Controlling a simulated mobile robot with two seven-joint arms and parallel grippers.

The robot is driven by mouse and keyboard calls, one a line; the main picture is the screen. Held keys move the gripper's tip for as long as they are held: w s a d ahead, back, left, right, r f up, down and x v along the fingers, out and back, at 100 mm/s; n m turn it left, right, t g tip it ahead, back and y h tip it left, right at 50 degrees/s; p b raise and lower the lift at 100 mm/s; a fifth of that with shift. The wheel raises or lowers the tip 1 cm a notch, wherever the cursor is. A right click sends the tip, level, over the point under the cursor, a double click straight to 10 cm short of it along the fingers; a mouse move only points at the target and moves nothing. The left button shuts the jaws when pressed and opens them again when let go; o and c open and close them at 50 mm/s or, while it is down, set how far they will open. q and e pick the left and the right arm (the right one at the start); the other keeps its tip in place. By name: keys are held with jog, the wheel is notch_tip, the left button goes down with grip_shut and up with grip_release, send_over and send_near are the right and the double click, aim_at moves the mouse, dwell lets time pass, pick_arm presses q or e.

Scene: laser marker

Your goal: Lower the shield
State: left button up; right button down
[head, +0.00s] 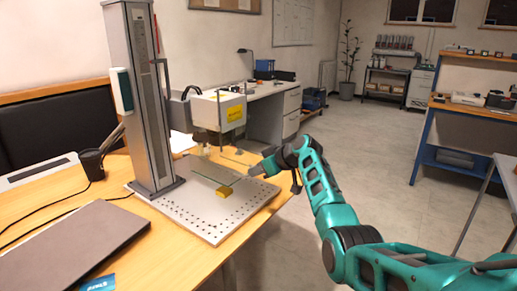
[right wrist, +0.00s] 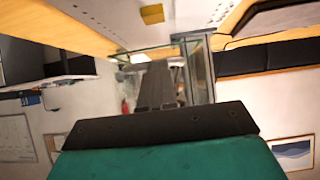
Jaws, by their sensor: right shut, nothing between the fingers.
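The laser marker has a tall grey column (head: 152,100) on a perforated metal plate (head: 205,215), with a pale marking head (head: 217,110) reaching out to the right. A clear shield (head: 212,181) shows faintly under the head as a thin greenish edge above the plate. Greenish glass panes also show in the right wrist view (right wrist: 200,70). My right gripper (head: 257,169) is at the right side of the plate, close to the shield; its fingers (right wrist: 155,75) are shut and empty. I cannot tell whether they touch the shield. My left gripper is out of view.
A yellow block (head: 223,191) lies on the plate. A closed laptop (head: 75,245) and a dark pen cup (head: 92,164) are on the wooden table, to the left. Open floor (head: 380,150) lies to the right, before a blue-framed workbench (head: 470,110).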

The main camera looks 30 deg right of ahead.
pick_arm(q)
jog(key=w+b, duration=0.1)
jog(key=b, duration=0.1)
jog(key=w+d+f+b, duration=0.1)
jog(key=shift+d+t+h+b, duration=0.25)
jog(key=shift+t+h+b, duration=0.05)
jog(key=shift+b, duration=0.05)
pick_arm(e)
notch_tip(320, 180, down, 6)
jog(key=shift+w+a+f, duration=0.15)
jog(key=shift+f, duration=0.1)
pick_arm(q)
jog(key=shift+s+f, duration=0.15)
pick_arm(e)
jog(key=shift+a+r, duration=0.1)
jog(key=shift+r, duration=0.05)
